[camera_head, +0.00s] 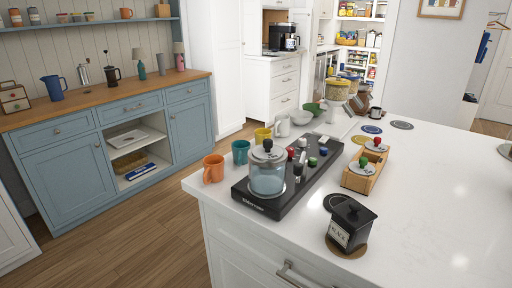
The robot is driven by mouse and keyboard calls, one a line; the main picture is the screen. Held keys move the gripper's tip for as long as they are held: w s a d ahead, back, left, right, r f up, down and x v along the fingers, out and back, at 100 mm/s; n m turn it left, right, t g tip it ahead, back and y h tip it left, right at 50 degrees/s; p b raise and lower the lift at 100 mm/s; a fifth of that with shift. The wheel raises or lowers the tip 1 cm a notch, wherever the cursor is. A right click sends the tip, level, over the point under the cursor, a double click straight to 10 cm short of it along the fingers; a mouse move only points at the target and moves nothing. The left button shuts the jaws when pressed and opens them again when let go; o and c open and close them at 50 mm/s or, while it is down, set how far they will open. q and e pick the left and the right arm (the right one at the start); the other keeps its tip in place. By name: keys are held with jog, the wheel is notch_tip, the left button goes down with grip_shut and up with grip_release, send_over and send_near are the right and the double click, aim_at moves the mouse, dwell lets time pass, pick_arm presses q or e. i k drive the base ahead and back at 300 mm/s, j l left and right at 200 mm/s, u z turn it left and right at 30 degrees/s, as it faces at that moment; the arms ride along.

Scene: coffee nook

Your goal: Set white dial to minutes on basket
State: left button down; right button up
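A black tray-like appliance (246,190) with lettering on its front edge lies on the white island. A small wooden box (352,181) to the right holds grey discs topped with a red knob (377,142) and a green knob (363,161). Which piece is the white dial, and any markings, are too small to tell. Neither of my grippers is in view.
A black canister (349,226) stands on a round brown mat at the near edge. Orange (213,168), teal (241,152) and yellow (262,136) mugs line the island's left edge. Bowls and jars crowd the far end. The island's right side is mostly clear.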

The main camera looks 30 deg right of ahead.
aim_at(302, 142)
jog(key=i+j+z, duration=0.55)
jog(key=i+z, duration=0.1)
jog(key=z, duration=0.95)
jog(key=k+l+u, duration=0.2)
jog(key=i+j, duration=0.05)
jog(key=j, duration=0.05)
